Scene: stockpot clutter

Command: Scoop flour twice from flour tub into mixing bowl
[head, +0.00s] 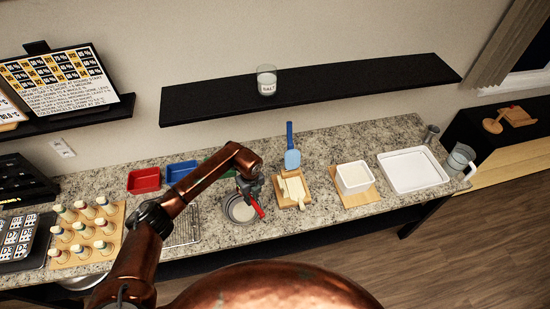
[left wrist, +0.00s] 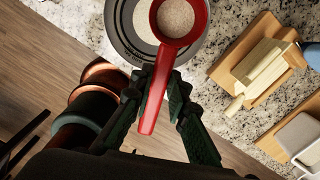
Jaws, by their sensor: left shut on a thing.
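My left gripper (head: 250,188) is shut on the handle of a red scoop (head: 257,208). In the left wrist view the gripper (left wrist: 160,88) has the red handle between its fingers. The cup of the scoop (left wrist: 176,20) holds pale, grainy powder that looks like flour. It is over a round grey bowl (left wrist: 118,30), with pale stuff visible inside it. The bowl (head: 231,214) stands near the counter's front edge in the head view. A white square tub (head: 353,190) stands on a wooden board at right. I cannot tell which vessel is the flour tub. My right gripper is out of view.
A white tray (head: 412,184) and a clear jug (head: 458,160) are farther right. Red (head: 144,181) and blue trays and several small bottles are left.

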